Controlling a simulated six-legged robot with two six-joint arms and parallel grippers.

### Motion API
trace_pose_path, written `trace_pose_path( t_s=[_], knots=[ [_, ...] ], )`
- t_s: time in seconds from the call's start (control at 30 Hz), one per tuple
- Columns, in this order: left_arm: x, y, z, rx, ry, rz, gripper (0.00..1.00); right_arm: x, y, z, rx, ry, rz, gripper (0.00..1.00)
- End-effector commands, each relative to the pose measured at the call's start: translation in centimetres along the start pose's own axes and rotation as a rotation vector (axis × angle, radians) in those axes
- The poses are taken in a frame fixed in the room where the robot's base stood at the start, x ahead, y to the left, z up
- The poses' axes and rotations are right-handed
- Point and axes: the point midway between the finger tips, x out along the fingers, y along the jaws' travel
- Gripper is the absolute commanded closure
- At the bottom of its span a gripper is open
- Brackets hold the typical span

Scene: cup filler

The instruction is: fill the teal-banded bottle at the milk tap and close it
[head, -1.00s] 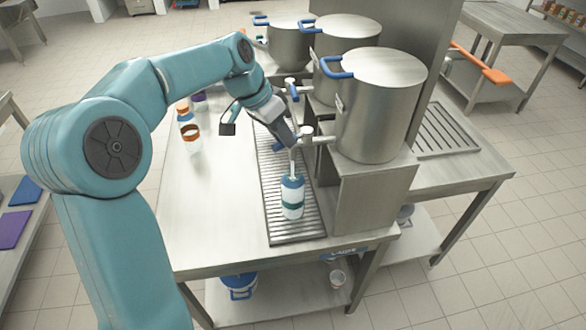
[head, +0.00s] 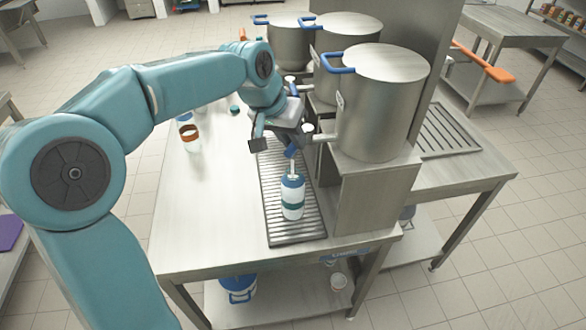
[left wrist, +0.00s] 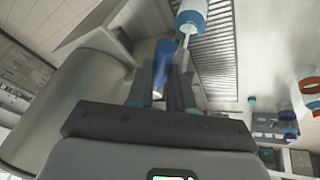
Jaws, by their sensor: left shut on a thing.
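The teal-banded bottle (head: 292,203) stands upright on the slotted drip tray (head: 309,228), under the nearest tap (head: 318,138). A thin white stream runs down into its open top. The wrist view shows the bottle (left wrist: 192,8) and the stream at the top. My left gripper (head: 289,143) is at this tap, above the bottle. In the wrist view its fingers are shut on the blue tap handle (left wrist: 163,56). The fill level inside the bottle cannot be told. A teal cap (head: 235,109) lies on the table behind. My right gripper is not in view.
Several steel pots with blue handles stand along the right, the nearest (head: 382,110) beside my gripper. An orange-banded bottle (head: 191,146) stands on the table (head: 205,215) left of the tray. The table's front left is clear.

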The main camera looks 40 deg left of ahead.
Motion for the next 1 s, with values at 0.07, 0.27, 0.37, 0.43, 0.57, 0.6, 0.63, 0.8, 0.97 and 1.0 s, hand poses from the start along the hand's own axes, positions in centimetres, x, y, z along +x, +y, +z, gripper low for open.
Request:
trace_pose_path(
  t_s=[0.07, 0.27, 0.37, 0.43, 0.57, 0.6, 0.63, 0.8, 0.97, 1.0],
  knots=[
    [0.1, 0.7, 0.1, -0.061, 0.018, -0.025, 1.0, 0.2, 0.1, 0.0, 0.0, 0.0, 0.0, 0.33],
    [0.2, 1.2, 0.1, -0.149, 0.034, -0.061, 1.0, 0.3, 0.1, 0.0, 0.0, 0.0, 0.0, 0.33],
    [0.2, 1.1, 0.1, -0.151, 0.034, -0.061, 1.0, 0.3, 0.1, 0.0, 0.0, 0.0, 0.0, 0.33],
    [0.2, 1.1, 0.1, -0.151, 0.033, -0.061, 1.0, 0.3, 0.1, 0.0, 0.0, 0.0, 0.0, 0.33],
    [0.3, 1.6, 0.1, -0.192, 0.041, -0.079, 1.0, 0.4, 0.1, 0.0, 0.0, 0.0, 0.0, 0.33],
    [0.4, 1.8, 0.1, -0.216, 0.046, -0.089, 1.0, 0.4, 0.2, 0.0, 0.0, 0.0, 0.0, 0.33],
    [0.4, 1.9, 0.1, -0.231, 0.049, -0.095, 1.0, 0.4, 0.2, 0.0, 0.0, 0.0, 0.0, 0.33],
    [0.4, 1.9, 0.1, -0.26, 0.057, -0.106, 1.0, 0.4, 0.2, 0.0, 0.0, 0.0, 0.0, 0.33],
    [0.4, 1.9, 0.1, -0.259, 0.056, -0.106, 1.0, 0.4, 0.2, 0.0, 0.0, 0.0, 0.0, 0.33],
    [0.4, 1.9, 0.1, -0.259, 0.056, -0.106, 1.0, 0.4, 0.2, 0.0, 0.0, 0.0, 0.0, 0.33]
  ],
)
